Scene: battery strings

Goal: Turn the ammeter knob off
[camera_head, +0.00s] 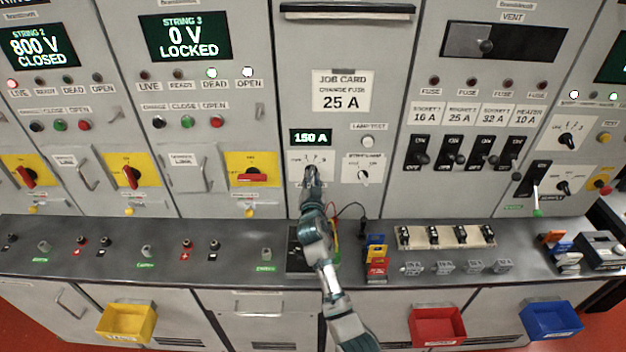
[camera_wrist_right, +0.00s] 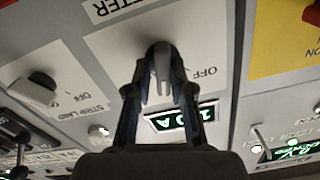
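The ammeter knob (camera_wrist_right: 161,72) is a light grey pointer knob on a white plate (camera_wrist_right: 112,52), with the word OFF printed beside it in the right wrist view. My right gripper (camera_wrist_right: 160,68) has one finger on each side of the knob, and the fingertips appear to press on it. In the head view my right gripper (camera_head: 311,172) reaches up to the plate (camera_head: 325,157) and hides most of the knob. The display (camera_head: 310,137) above it reads 150 A. My left gripper is not in view.
A strip lamp knob (camera_head: 363,174) sits right of the plate, below a lamp test button (camera_head: 367,141). The desk ledge (camera_head: 130,268) runs below, with fuse blocks (camera_head: 377,255) and leads (camera_head: 337,225) near my right arm. A job card (camera_head: 343,92) hangs above.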

